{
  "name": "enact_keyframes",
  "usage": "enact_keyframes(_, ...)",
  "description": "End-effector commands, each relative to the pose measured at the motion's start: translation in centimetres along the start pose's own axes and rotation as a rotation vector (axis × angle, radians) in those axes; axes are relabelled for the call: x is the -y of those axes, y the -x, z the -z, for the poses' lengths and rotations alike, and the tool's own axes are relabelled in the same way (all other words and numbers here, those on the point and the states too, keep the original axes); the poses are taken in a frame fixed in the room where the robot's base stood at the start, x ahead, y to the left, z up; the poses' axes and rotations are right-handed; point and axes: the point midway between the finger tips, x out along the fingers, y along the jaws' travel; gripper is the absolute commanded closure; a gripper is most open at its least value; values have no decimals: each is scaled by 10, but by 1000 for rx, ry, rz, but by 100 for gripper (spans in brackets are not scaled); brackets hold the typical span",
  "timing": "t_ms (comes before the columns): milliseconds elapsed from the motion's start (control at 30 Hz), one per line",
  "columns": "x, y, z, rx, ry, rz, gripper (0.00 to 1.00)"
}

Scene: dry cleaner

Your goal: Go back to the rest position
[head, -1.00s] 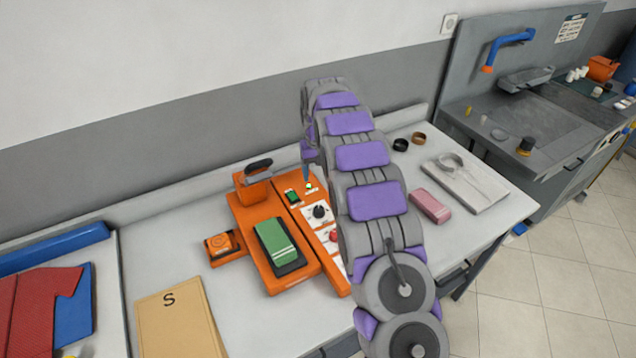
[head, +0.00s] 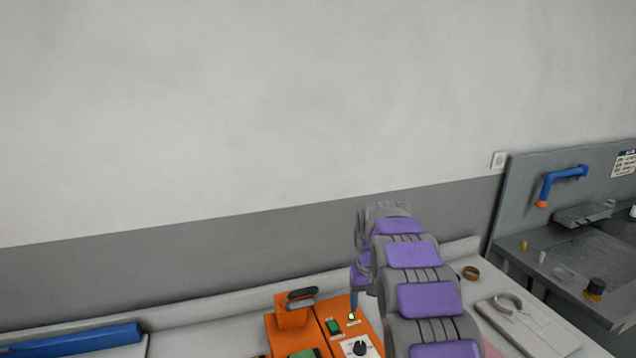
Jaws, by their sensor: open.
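My segmented grey and purple arm rises from the bottom of the head view and reaches over the table. My gripper (head: 353,306) hangs at the arm's far end and points down. It is partly hidden behind the arm, and only a thin dark finger shows clearly. It is open, with nothing seen in it. Its tip appears just above the orange machine (head: 292,318), near a green button (head: 333,327) and a small lit green spot. I cannot tell whether it touches the panel.
The white table (head: 210,336) runs along the wall, with a blue bar (head: 75,340) at left. A brown ring (head: 471,273) and a white board (head: 530,325) lie right of my arm. A grey sink unit (head: 570,270) with a blue tap (head: 550,182) stands at right.

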Motion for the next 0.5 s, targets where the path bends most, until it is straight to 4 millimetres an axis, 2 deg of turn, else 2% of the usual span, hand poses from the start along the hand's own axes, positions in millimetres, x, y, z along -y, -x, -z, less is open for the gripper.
enact_keyframes(33, 0, 11, -14, 1, -3, -1, 32)
enact_keyframes(200, 0, 36, -59, 16, -13, -4, 32)
enact_keyframes(367, 1, 54, -105, 31, -21, -5, 32)
enact_keyframes(500, 3, 66, -150, 45, -28, -4, 32)
